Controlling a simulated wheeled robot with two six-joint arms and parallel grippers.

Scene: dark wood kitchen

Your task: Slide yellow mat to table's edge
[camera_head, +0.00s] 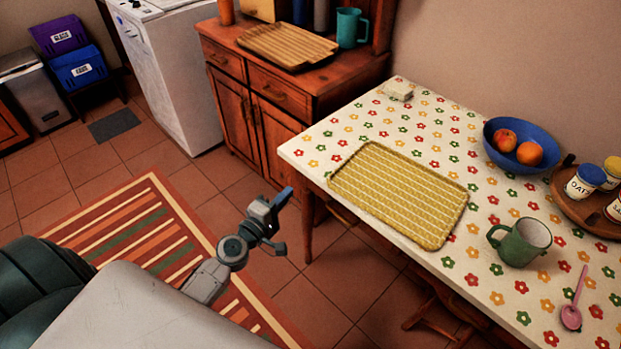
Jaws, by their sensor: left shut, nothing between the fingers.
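The yellow mat (400,193) is a woven, rounded rectangle lying flat on a table (462,258) with a flowered cloth. Its near long side runs close along the table's front edge, with a narrow strip of cloth between. Nothing stands on the mat. My left gripper (281,222) is off the table, to the left of the mat and the table's front edge, over the floor. It is shut and empty, and apart from the mat. My right gripper is not in view.
A green mug (522,243) and a pink spoon (571,316) lie right of the mat. Behind are a blue fruit bowl (508,158), a wooden tray of jars (574,198) and a small pale block (398,90). A wooden cabinet (262,110) stands left. Floor before the table is partly free.

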